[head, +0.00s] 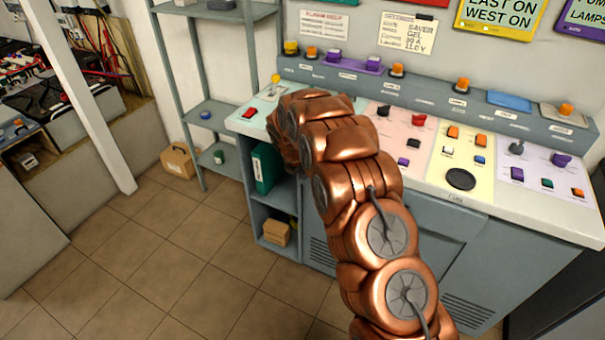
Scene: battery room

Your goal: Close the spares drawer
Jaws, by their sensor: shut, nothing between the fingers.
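The grey control console (400,270) stands across the middle and right, with a sloping top of coloured panels. My copper-coloured arm crosses in front of it from the bottom right up to the console's left end. The arm's far end bends down there, and my gripper is hidden behind the arm's own links. No drawer marked as the spares drawer can be made out. The front below the top, near the small label, shows panel edges, but my arm covers part of it. I cannot tell whether a drawer stands open there.
An open cubby at the console's left end holds a green binder (263,168) and a small box (276,233). A grey shelf rack (208,108) and cardboard box (179,160) stand behind. A white post (85,100) rises at left. The tiled floor (170,270) is clear.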

